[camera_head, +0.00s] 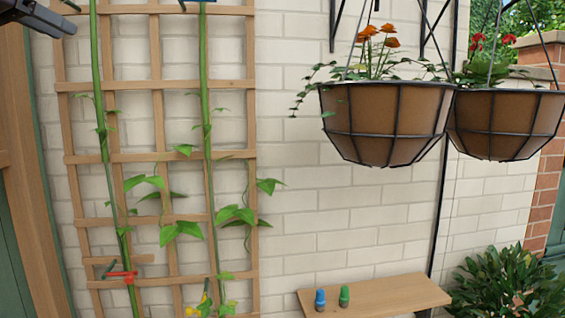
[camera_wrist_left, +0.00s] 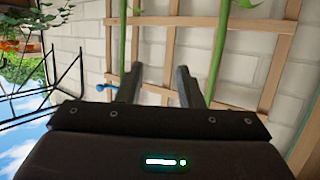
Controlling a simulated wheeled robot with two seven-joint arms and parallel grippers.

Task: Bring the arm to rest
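My left gripper (camera_head: 70,16) is at the top left corner of the head view, in front of the wooden trellis (camera_head: 160,157). Its two dark fingers stand apart in the left wrist view (camera_wrist_left: 156,84), and nothing shows held between them. Two green stems rise along the trellis: a left stem (camera_head: 97,70) and a right stem (camera_head: 204,75). Stems and trellis also show beyond the fingers in the left wrist view. A small blue piece (camera_wrist_left: 107,87) shows there beside one finger. My right gripper is in neither view.
A red clip (camera_head: 122,274) is low on the left stem. Two hanging planters, one nearer (camera_head: 385,125) and one at right (camera_head: 505,125), hang before the brick wall. A wooden shelf (camera_head: 400,295) holds a blue item (camera_head: 320,299) and a green item (camera_head: 344,296).

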